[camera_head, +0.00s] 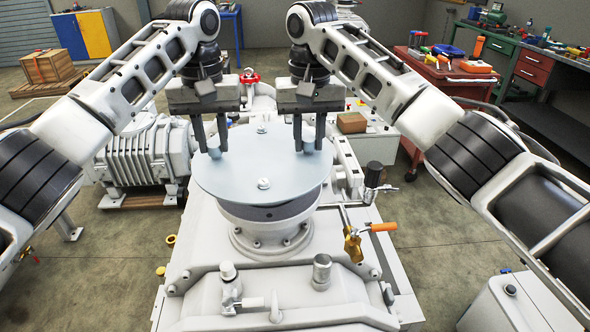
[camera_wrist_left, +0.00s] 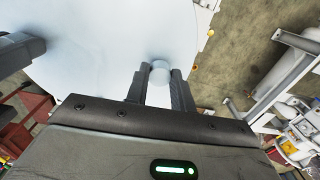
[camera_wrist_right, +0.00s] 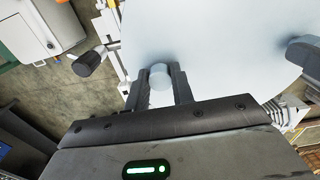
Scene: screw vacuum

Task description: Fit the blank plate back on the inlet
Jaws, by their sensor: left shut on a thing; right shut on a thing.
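The blank plate (camera_head: 235,178) is a flat pale blue-grey disc over the white inlet (camera_head: 268,232) in the head view. Its edge overhangs the inlet neck on the left; whether it touches the inlet's rim is hard to tell. Two small bolt heads or studs show on its face. My left gripper (camera_head: 212,146) is shut on the plate's left knob, which also shows in the left wrist view (camera_wrist_left: 160,72). My right gripper (camera_head: 309,143) is shut on the right knob, seen in the right wrist view (camera_wrist_right: 160,80). The inlet's opening is hidden under the plate.
A brass valve with an orange handle (camera_head: 382,227) stands right of the inlet. A ribbed grey pump body (camera_head: 145,160) lies to the left, and a red hand wheel (camera_head: 249,77) stands behind. A cardboard box (camera_head: 351,122) sits at back right.

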